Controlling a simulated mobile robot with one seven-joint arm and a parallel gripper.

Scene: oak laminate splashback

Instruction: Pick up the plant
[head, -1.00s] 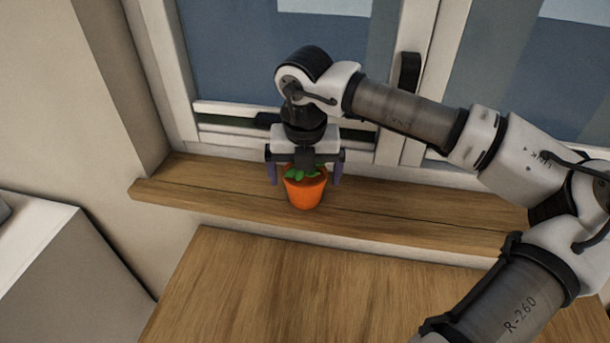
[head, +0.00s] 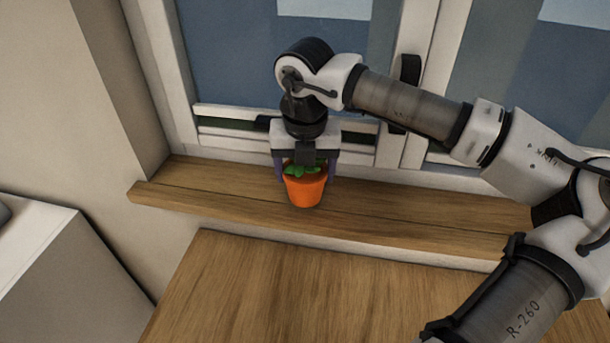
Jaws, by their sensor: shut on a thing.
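The plant (head: 305,188) is a small orange pot with green leaves at its top. In the head view it is upright at the wooden window sill, left of the middle. My gripper (head: 306,177) points down over it, with one purple finger on each side of the pot. It is shut on the plant. The wrist covers part of the leaves. I cannot tell whether the pot's base still touches the sill.
The window sill (head: 190,195) is bare on both sides of the pot. The window frame (head: 185,90) and handle (head: 410,70) are close behind my arm. A wooden surface (head: 270,290) lies lower in front. A white cabinet (head: 60,260) stands at left.

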